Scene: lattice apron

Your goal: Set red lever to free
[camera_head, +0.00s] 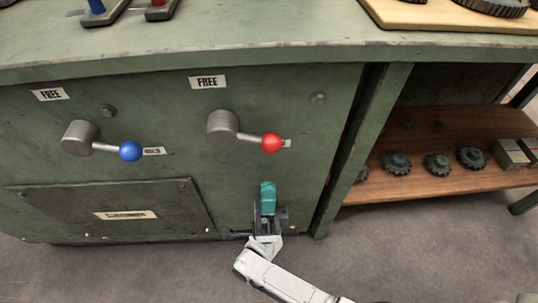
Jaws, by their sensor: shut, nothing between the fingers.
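The red lever (271,143) has a red ball on a short metal arm. It points right and slightly down from its round grey hub (223,127) on the green cabinet front. A FREE label (207,82) sits above the hub. A second label, mostly hidden, is behind the red ball. My gripper (267,187) is below the red ball and apart from it, with teal fingers pointing up. It is shut and empty.
A blue lever (130,151) with its own FREE label (50,94) is at left, pointing right. A panel (110,212) is below it. The benchtop edge (200,62) overhangs above. A wooden shelf (440,187) with several gears is at right.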

